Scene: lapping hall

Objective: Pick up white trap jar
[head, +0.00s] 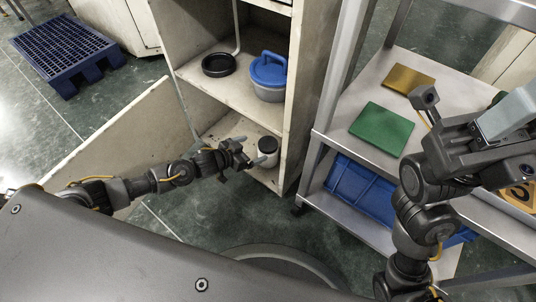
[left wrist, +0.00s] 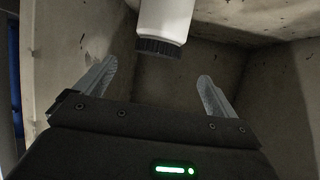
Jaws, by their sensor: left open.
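The white trap jar (head: 267,158) has a black lid and stands on the bottom shelf of the open cabinet, near its front right. My left gripper (head: 252,152) is open and empty, just in front of the jar, and its fingers partly overlap it. In the left wrist view the white jar (left wrist: 168,16) with its ribbed black lid shows at the top, between the finger lines but beyond the fingertips. There, the fingers of the left gripper (left wrist: 157,72) are spread wide and apart from the jar. My right gripper (head: 502,122) seems to be at the right edge, partly cut off; its opening is unclear.
The cabinet's upper shelf (head: 236,92) holds a black ring (head: 218,65) and a blue-lidded container (head: 268,76). The open cabinet door (head: 110,135) stands left of my left arm. A metal rack (head: 345,143) on the right holds a green block (head: 381,129) and a blue crate (head: 355,190).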

